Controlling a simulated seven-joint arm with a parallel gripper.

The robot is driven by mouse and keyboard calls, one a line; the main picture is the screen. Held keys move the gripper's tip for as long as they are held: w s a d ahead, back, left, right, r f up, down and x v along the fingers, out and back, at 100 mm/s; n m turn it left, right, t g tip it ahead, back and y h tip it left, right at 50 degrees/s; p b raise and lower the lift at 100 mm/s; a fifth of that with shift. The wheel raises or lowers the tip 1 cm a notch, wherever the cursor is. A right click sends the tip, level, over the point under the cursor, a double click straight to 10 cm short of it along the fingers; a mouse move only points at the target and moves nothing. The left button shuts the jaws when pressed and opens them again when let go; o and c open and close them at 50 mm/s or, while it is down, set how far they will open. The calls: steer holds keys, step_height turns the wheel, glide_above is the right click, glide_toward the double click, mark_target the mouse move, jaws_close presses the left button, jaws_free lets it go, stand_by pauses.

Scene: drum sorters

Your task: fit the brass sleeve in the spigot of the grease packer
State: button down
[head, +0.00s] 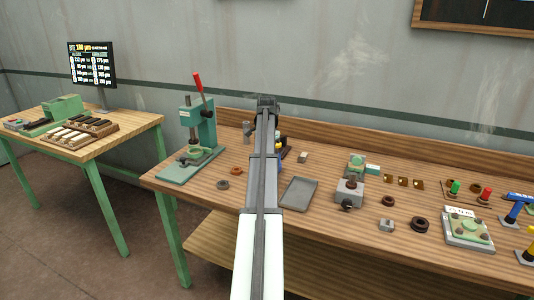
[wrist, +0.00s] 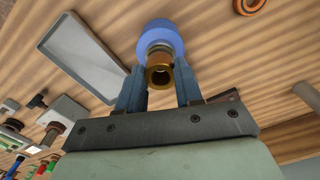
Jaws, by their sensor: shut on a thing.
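My gripper (wrist: 159,70) is shut on the brass sleeve (wrist: 160,78), with a finger on each side of it in the wrist view. The sleeve's open, dark bore faces the camera. Just beyond it is a blue round body with a grey collar, apparently the grease packer (wrist: 160,36). The sleeve overlaps the collar in this view, and I cannot tell whether it is seated in the spigot or only in front of it. In the head view my arm hides the gripper and sleeve, and only a bit of blue (head: 282,155) shows beside it.
A grey tray (head: 299,193) lies right of my arm; it also shows in the wrist view (wrist: 82,52). A green press with a red lever (head: 201,125) stands to the left. Brown rings (head: 223,185) lie near it. Small fixtures and parts crowd the bench's right side.

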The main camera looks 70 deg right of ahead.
steer(key=shift+f, duration=0.7)
steer(key=c, duration=0.7)
jaws_free()
steer(key=shift+o, duration=0.2)
steer(key=shift+r, duration=0.1)
step_height(320, 180, up, 14)
steer(key=shift+f, duration=0.2)
